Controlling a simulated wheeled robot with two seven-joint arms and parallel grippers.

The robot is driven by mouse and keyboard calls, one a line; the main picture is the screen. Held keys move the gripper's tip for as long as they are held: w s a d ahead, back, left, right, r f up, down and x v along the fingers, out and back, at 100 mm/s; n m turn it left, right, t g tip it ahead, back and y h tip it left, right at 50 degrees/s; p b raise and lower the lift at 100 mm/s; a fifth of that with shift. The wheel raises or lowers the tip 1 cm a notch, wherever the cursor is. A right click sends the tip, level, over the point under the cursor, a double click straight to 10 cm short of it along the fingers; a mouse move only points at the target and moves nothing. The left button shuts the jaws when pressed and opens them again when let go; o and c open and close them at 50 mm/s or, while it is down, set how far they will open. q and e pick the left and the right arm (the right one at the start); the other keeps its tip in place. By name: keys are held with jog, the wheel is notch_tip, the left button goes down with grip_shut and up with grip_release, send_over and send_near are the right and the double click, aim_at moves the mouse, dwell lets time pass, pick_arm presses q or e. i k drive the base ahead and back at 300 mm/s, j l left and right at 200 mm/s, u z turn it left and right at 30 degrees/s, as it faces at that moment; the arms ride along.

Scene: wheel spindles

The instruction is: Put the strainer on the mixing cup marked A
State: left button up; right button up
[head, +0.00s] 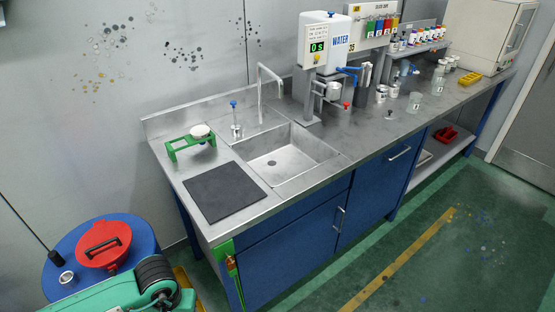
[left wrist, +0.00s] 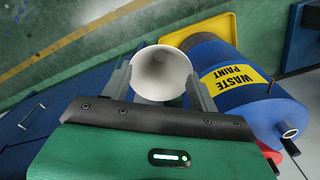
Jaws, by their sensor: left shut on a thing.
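My left gripper (left wrist: 160,80) is shut on a white, cone-shaped piece, which looks like the strainer (left wrist: 160,70). Its round open mouth faces the wrist camera, and a finger lies on each side of it. In the head view my left arm comes in at the bottom left, and the held piece does not show. Clear cups stand far along the counter at the right, one nearer (head: 414,102) and one farther (head: 438,87). Their marks are too small to read, so I cannot tell which is A. My right gripper is not in view.
A green stand (head: 188,143) with a whitish round piece on top stands left of the sink (head: 285,160). A dark mat (head: 224,191) lies in front. A blue waste paint drum (left wrist: 248,90) with a red funnel lid (head: 103,245) stands beside my left arm. Small jars crowd the back right.

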aim_at(438, 87)
jog(key=k+z, duration=0.15)
jog(key=z, duration=0.3)
jog(key=k+z, duration=0.15)
jog(key=z, duration=0.3)
jog(key=i+l+z, duration=0.1)
jog(key=z, duration=0.3)
jog(key=i+z, duration=0.15)
jog(key=z, duration=0.3)
jog(key=i+z, duration=0.1)
jog(key=z, duration=0.3)
jog(key=i+j, duration=0.2)
jog(key=i, duration=0.25)
jog(key=i+j, duration=0.2)
jog(key=i, duration=0.25)
jog(key=i+j, duration=0.25)
jog(key=i, duration=1.6)
jog(key=i+u, duration=0.1)
jog(key=i, duration=0.55)
jog(key=i+l+u, duration=0.1)
jog(key=i, duration=0.55)
